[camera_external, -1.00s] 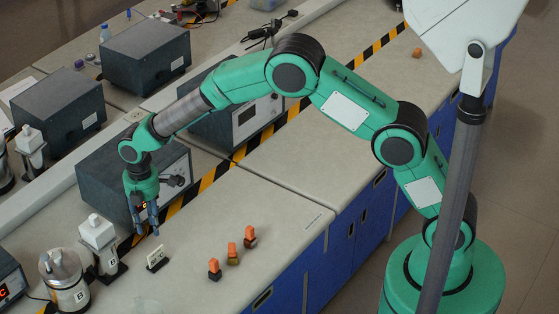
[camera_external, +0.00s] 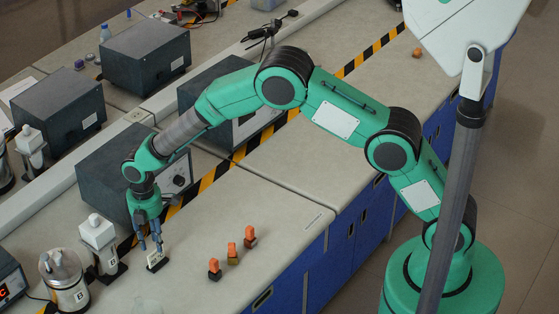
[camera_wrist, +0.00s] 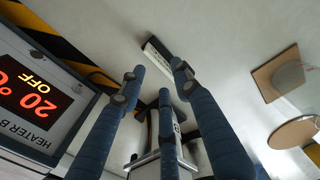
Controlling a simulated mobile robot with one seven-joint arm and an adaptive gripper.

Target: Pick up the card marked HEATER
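A small white card (camera_external: 156,260) in a dark stand is on the bench, right of the white-topped holder. Its lettering is too small to read, so I cannot confirm the word HEATER. My gripper (camera_external: 151,248) points down, its blue fingertips just above and around the card's upper edge. In the wrist view, the three fingers of my gripper (camera_wrist: 160,80) are spread. The card (camera_wrist: 158,55) shows there as a narrow black-and-white strip between the two outer fingertips. I cannot tell whether any finger touches it.
The white-topped holder (camera_external: 98,236) and a metal vessel marked B (camera_external: 66,285) stand left of the card. Several orange-topped pieces (camera_external: 232,254) stand to the right. In the wrist view, a heater panel (camera_wrist: 38,95) reads HEATER B, 20 °C, OFF. Bench right of the orange pieces is clear.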

